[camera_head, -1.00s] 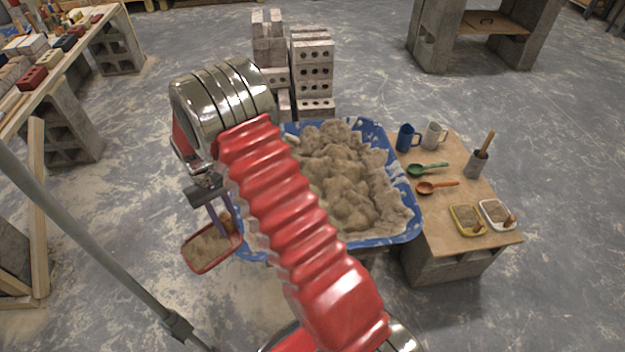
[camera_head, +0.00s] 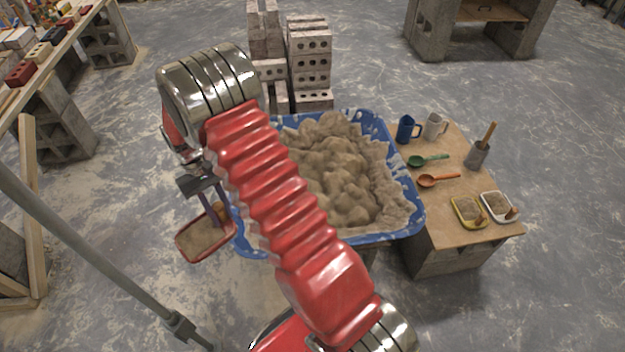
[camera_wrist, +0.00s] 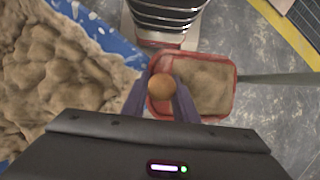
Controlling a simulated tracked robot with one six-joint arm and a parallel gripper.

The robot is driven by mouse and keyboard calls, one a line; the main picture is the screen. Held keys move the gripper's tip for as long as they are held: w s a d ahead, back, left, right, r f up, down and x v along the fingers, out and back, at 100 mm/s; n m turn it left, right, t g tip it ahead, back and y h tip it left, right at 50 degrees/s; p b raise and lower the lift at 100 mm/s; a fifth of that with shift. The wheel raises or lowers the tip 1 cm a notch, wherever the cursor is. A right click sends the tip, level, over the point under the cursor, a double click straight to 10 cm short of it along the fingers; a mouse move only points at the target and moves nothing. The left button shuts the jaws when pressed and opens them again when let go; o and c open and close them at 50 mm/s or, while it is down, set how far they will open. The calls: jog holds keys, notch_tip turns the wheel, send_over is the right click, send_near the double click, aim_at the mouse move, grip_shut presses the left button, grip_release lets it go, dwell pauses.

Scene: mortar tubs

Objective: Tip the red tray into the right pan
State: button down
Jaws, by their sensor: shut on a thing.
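The red tray (camera_head: 213,255) is at the left side of the blue tub (camera_head: 408,228), outside its left rim. It is roughly level and holds a sandy, mortar-like material. My gripper (camera_head: 222,208) is shut on its handle. In the wrist view my gripper's two fingers (camera_wrist: 160,88) stand either side of the handle's round wooden end (camera_wrist: 161,83), with the red tray (camera_wrist: 234,88) just beyond. The blue tub is heaped with lumpy mortar (camera_head: 340,175), and my red arm hides its near left part.
A wooden table (camera_head: 455,222) at the right bears a yellow tray (camera_head: 462,222), a white tray (camera_head: 503,219), two spoons and cups. Stacked bricks (camera_head: 310,70) stand behind the tub. A grey pole (camera_head: 100,262) crosses the left.

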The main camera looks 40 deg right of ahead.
jog(key=shift+w+f+m+y, duration=0.3)
jog(key=shift+f+m, duration=0.1)
jog(key=shift+m, duration=0.3)
jog(key=w+d+f+m+t+y, duration=0.2)
jog(key=w+d+f+m+t, duration=0.3)
jog(key=m, duration=0.6)
jog(key=w+d+f+m+t+y, duration=0.1)
jog(key=w+d+f+m+t, duration=0.15)
jog(key=d+m, duration=0.6)
jog(key=s+d+f+m+h, duration=0.1)
jog(key=s+d+m+h, duration=0.2)
jog(key=d+m, duration=0.7)
jog(key=s+d+f+m+h, duration=0.2)
jog(key=s+d+m, duration=0.3)
jog(key=d+m, duration=0.5)
jog(key=shift+s+d+f+m+t+h, duration=0.2)
jog(key=shift+m+t+h, duration=0.2)
jog(key=shift+h, duration=0.3)
